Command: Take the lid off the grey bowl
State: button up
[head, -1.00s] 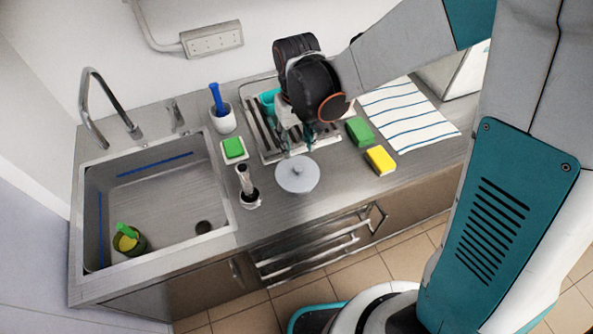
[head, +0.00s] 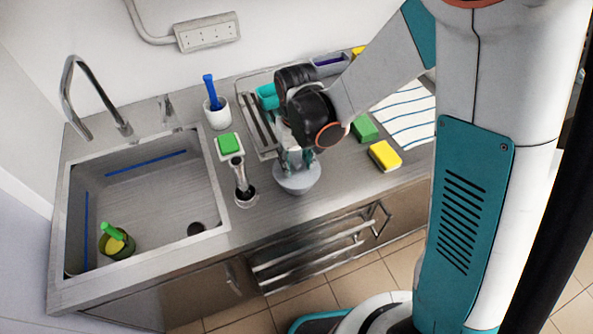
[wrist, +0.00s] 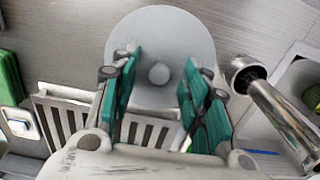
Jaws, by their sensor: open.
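The grey bowl (head: 298,190) stands on the steel counter near its front edge, with its round grey lid (head: 310,172) on top. In the wrist view the lid (wrist: 160,25) shows from above as a pale disc with a small round knob (wrist: 159,73) at its middle. My gripper (head: 296,162) is just over the lid, pointing down. In the wrist view its teal fingers (wrist: 162,75) are spread, one on each side of the knob and apart from it. The gripper hides part of the lid in the head view.
A metal-handled tool in a holder (head: 243,188) stands close left of the bowl. The sink (head: 150,215) lies further left. A rack (head: 262,130) is behind; green (head: 364,128) and yellow (head: 385,156) sponges lie to the right.

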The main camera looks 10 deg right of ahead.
jog(key=shift+r, duration=0.1)
grip_shut()
